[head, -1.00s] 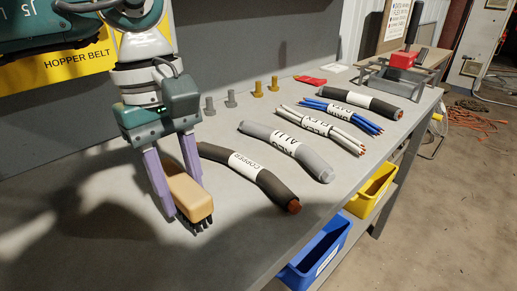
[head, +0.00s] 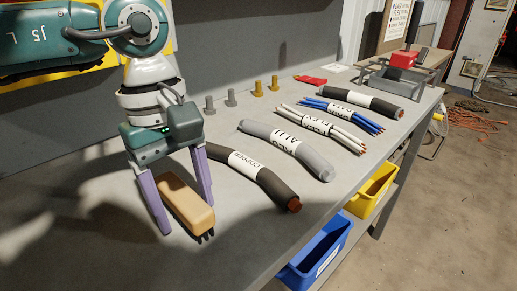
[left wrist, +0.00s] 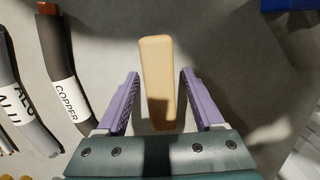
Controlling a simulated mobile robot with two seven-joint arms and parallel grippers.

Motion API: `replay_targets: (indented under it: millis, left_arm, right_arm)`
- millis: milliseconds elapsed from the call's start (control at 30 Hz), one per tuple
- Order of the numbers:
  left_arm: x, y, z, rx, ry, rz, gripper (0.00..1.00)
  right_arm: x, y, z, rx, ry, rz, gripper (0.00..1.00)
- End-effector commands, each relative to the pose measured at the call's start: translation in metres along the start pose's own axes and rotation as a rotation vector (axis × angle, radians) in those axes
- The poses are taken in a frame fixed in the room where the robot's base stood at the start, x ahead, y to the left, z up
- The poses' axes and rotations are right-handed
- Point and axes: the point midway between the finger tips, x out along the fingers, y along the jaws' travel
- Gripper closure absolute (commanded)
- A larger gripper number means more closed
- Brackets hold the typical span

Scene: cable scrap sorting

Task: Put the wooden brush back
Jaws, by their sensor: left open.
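The wooden brush (head: 186,204) lies on the grey bench, light wooden back up, with dark bristles under it at its near end. My left gripper (head: 188,218) is open, its two purple fingers on either side of the brush. In the left wrist view the brush (left wrist: 158,75) stands between the open fingers (left wrist: 158,85), with a clear gap on each side. My right gripper is not in view.
The copper cable (head: 272,182) lies close to the right of my left gripper. The grey ALU cable (head: 310,160), white cables and blue cables lie beyond it. Several bolts (head: 231,97) stand at the back. Blue (head: 318,258) and yellow (head: 372,190) bins sit below the bench edge.

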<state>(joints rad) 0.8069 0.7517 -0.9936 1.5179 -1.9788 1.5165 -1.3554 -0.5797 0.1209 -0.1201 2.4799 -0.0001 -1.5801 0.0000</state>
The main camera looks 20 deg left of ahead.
Motion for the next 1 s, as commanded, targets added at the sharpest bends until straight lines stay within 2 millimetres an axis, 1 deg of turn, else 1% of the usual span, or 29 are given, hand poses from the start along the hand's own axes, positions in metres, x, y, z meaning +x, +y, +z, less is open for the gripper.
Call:
replay_targets:
  millis: [100,167,267,500,633,800,1000]
  left_arm:
    - [-0.006,0.000,0.001,0.000,0.000,0.001,0.30]
    - [-0.013,0.001,0.000,0.000,0.001,0.004,0.30]
    - [-0.033,0.001,0.000,0.001,0.003,0.006,0.30]
    - [-0.087,0.001,0.000,0.001,0.003,0.006,0.30]
    - [-0.109,0.001,0.000,0.000,0.001,0.004,0.30]
    - [-0.122,0.000,0.000,-0.001,0.001,0.001,0.30]
    - [-0.123,0.000,0.000,0.000,0.000,0.000,0.30]
  right_arm:
    - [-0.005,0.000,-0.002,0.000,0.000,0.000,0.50]
    - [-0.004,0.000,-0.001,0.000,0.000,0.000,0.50]
    - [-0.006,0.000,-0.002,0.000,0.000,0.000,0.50]
    - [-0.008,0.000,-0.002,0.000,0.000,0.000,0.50]
    - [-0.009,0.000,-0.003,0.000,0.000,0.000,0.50]
    - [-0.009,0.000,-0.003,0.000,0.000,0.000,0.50]
    - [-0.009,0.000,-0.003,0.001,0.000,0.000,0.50]
